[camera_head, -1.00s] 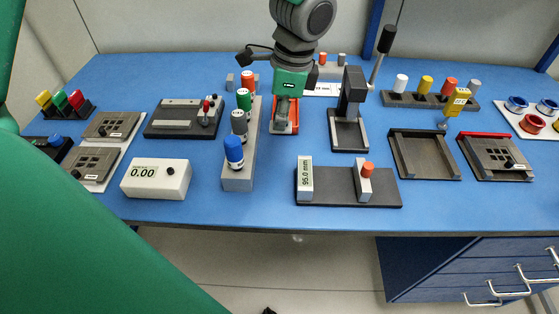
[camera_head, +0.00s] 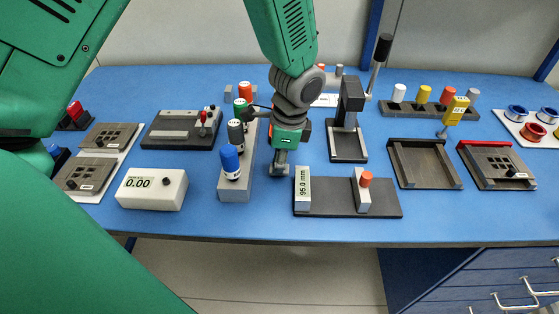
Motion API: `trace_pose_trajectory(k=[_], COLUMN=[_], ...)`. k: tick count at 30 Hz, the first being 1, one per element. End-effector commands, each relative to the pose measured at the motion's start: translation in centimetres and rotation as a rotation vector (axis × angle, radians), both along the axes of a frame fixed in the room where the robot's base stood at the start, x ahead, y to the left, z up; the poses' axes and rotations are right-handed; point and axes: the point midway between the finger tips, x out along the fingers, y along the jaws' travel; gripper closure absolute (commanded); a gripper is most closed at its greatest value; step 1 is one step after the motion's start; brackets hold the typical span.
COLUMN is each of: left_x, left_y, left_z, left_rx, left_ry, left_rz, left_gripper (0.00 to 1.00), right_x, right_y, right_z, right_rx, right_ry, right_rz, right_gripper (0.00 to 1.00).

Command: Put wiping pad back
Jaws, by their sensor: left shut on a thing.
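My left gripper (camera_head: 280,166) reaches down from the top of the view, in front of the middle of the bench and just right of the bottle rack. It is shut on a small grey piece, taken to be the wiping pad (camera_head: 279,171), which the fingers mostly cover. Whether the pad touches the bench I cannot tell. My right gripper is not in view.
The rack (camera_head: 236,188) with several capped bottles stands close left of the gripper. A gauge block fixture (camera_head: 335,203) lies to the right in front, and a black stand (camera_head: 348,145) behind it. A white 0.00 display (camera_head: 152,190) is at front left.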

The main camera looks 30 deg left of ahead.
Motion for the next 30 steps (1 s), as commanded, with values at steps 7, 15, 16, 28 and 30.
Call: trace_pose_trajectory(k=[7, 15, 16, 28, 30], left_x=[0.0, 0.0, 0.0, 0.6, 0.7], left_y=[0.2, 0.1, 0.1, -0.8, -1.0], left_z=[-0.3, -0.3, -0.2, 6.8, 8.2], left_rx=[-0.002, 0.0, 0.0, -0.002, -0.001], left_ry=[0.001, 0.002, 0.001, -0.005, -0.004], left_rz=[0.001, 0.001, 0.001, 0.001, 0.002], left_gripper=[0.65, 0.65, 0.65, 0.65, 0.65], right_x=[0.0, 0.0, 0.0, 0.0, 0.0], right_y=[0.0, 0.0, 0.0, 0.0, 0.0], right_z=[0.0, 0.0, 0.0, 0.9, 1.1], right_rx=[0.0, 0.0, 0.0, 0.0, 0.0], right_ry=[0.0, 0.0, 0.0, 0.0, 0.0], right_rz=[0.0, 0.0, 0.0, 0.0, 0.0], right_gripper=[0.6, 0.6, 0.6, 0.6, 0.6])
